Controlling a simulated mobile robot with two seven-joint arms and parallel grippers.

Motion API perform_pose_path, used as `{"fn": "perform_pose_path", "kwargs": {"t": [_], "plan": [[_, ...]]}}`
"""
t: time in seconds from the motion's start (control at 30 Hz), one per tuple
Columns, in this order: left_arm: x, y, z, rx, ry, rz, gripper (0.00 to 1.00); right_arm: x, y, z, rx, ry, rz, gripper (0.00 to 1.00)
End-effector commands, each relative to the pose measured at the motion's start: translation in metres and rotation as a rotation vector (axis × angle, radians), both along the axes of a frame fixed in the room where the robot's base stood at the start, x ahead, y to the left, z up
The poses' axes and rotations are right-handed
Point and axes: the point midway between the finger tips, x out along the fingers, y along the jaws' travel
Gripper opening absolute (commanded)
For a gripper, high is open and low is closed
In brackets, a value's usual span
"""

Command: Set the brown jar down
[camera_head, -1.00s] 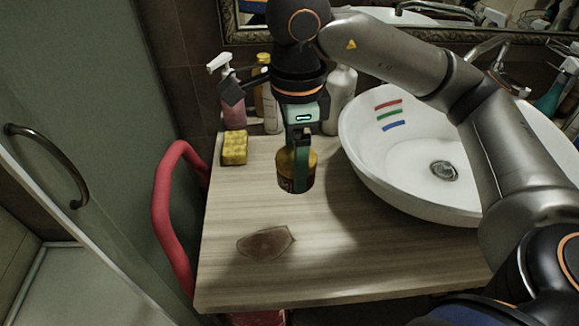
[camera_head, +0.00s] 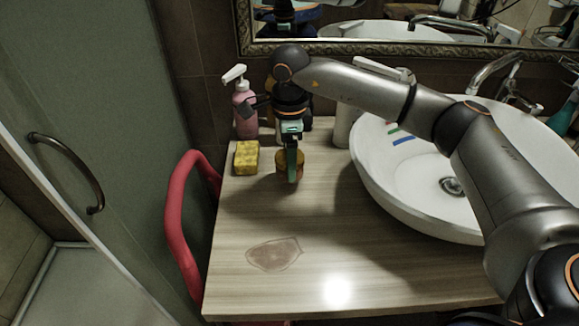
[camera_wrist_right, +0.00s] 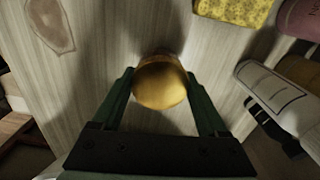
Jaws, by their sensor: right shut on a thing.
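The brown jar (camera_head: 284,164) has a yellow-gold lid and is upright at the back left of the wooden counter (camera_head: 330,255). My right gripper (camera_head: 291,172) points down and is shut on the jar, one finger hiding part of it. In the right wrist view the jar's round lid (camera_wrist_right: 160,84) sits between the two green fingers. I cannot tell whether the jar's base touches the counter. My left gripper is not in view.
A yellow sponge (camera_head: 246,158) lies just left of the jar. A pink pump bottle (camera_head: 245,112) and other bottles stand behind. The white basin (camera_head: 400,190) is at the right. The front counter is clear except for a brownish stain (camera_head: 273,254).

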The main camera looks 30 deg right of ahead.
Motion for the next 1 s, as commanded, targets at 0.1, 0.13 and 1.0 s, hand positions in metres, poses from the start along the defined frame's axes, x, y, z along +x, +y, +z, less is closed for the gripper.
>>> {"fn": "perform_pose_path", "kwargs": {"t": [0.1,0.13,1.0], "plan": [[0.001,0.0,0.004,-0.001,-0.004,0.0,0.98,0.002,-0.001,-0.015,-0.002,0.004,-0.001,0.1],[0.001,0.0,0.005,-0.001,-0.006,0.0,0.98,0.001,-0.001,-0.02,-0.002,0.004,-0.001,0.1],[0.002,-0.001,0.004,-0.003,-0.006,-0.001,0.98,0.002,-0.001,-0.037,-0.001,0.001,-0.001,1.0]]}}
